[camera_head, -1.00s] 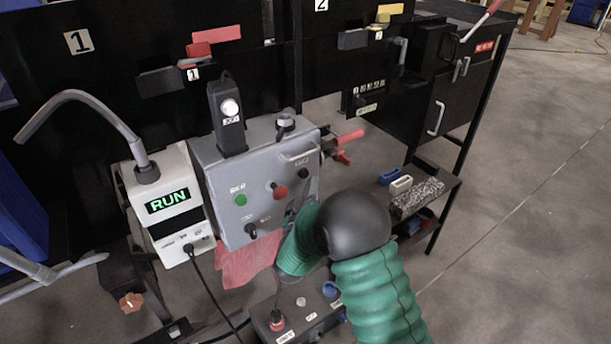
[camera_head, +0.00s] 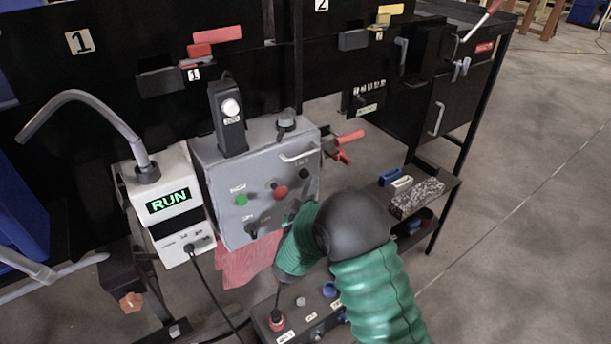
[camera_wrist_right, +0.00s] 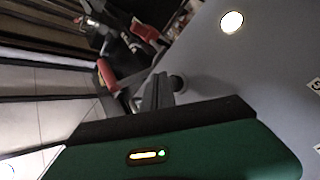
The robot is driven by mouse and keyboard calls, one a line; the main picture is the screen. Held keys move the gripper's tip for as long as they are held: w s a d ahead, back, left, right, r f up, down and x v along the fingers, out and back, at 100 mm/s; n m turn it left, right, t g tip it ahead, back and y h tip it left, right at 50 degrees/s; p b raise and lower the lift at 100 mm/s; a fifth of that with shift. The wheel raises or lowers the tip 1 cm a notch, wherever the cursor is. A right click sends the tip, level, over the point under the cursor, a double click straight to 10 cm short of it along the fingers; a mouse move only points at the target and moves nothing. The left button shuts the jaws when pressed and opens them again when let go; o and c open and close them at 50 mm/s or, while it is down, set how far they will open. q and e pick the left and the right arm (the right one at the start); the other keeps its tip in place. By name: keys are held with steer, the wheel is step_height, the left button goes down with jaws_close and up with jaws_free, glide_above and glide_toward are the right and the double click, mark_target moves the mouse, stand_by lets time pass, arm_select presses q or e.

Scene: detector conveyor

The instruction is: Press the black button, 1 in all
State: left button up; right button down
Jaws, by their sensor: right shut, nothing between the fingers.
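A grey control box (camera_head: 225,165) stands tilted in the middle of the head view. Its front has a green button (camera_head: 241,200), a red button (camera_head: 280,190), a black button (camera_head: 304,173) at the upper right and a black knob (camera_head: 251,230) at the lower left. My right arm reaches in front of the box's lower right corner, and its wrist hides the fingertips there. In the right wrist view, my right gripper (camera_wrist_right: 157,92) is shut and empty, close to the grey panel. A dark round knob or button (camera_wrist_right: 178,83) is beside the fingertips; contact cannot be told. My left gripper is not in view.
A white device reading RUN (camera_head: 172,205) stands left of the box. A red-handled clamp (camera_head: 345,146) sticks out at its right. A lower box with buttons (camera_head: 300,310) lies below. A small shelf (camera_head: 450,188) with blocks is at the right.

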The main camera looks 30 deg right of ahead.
steer(key=shift+w, duration=0.3)
steer(key=shift+w+r, duration=0.1)
steer(key=shift+w, duration=0.4)
stand_by(0.5)
stand_by(0.4)
steer(key=shift+s+p, duration=0.35)
steer(key=shift+s, duration=0.55)
steer(key=shift+s, duration=0.1)
steer(key=shift+s+d+p, duration=0.2)
steer(key=shift+s+p, duration=0.2)
steer(key=shift+s, duration=2)
